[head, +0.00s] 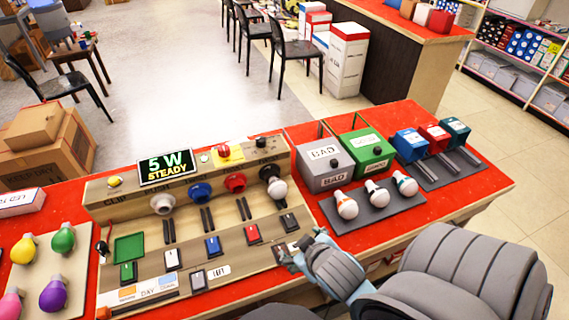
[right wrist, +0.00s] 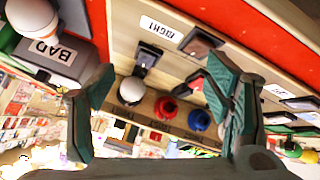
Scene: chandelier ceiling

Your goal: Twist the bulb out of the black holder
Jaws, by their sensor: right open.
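A white bulb (head: 277,189) sits in the black holder (head: 268,172) at the right end of the slanted wooden panel (head: 200,228). My right gripper (head: 303,252) is open and empty near the panel's lower right corner, in front of the bulb and apart from it. In the right wrist view the bulb (right wrist: 131,90) shows between the two spread fingers of the gripper (right wrist: 160,75), farther off than the fingertips. The holder behind it is mostly hidden there. My left gripper is not in view.
Blue (head: 200,192) and red (head: 235,183) holders stand left of the black one. A display (head: 166,167) reads "5 W STEADY". Right of the panel are a grey BAD box (head: 324,166), a green box (head: 367,152) and a grey tray (head: 350,218) with three bulbs.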

